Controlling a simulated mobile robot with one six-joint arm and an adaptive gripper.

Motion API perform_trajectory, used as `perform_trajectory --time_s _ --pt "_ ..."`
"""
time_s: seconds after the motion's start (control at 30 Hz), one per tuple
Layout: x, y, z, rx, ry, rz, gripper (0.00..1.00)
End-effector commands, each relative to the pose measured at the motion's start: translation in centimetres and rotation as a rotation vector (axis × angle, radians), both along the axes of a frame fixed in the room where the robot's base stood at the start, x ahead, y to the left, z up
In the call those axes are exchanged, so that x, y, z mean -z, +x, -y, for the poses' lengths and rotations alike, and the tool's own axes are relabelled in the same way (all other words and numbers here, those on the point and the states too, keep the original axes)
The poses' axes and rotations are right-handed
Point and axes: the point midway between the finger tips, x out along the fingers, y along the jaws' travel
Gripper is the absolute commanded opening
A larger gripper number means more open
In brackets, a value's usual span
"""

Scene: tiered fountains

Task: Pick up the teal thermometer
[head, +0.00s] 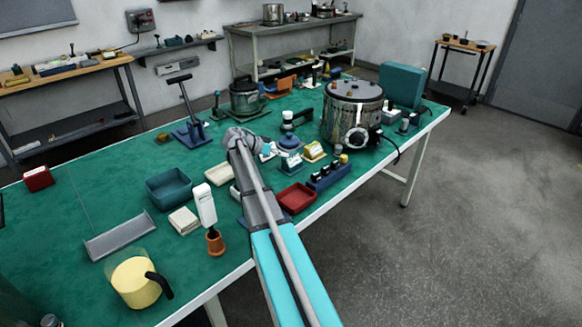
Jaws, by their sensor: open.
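I cannot make out a teal thermometer for certain in the head view. My arm reaches from the bottom over the green table, and my gripper (268,151) is at its far end, small and partly hidden by the wrist. It is open, and I see nothing held in it. A blue lidded pot (290,143) and a white and yellow block (314,152) are just right of it. A white upright device (206,204) with a dark lower end stands in an orange-brown cup (215,242), left of my arm.
The green table (75,225) is crowded around my gripper. A large steel pot (352,110) and teal box (402,86) stand at the right. A teal tray (168,189), red tray (295,198), grey tray (118,236) and yellow jug (134,280) are nearer. The left side is clearer.

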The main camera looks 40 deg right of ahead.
Motion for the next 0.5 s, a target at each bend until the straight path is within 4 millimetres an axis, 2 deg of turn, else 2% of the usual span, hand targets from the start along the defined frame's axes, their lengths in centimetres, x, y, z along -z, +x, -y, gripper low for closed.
perform_trajectory --time_s 0.03,0.2,0.5 --pt "0.6 -0.3 0.6 0.001 -0.001 0.000 0.85" --pt "1.3 -0.7 1.9 0.001 -0.001 0.000 0.85" --pt "1.3 -0.9 2.2 -0.001 0.000 0.001 0.85"
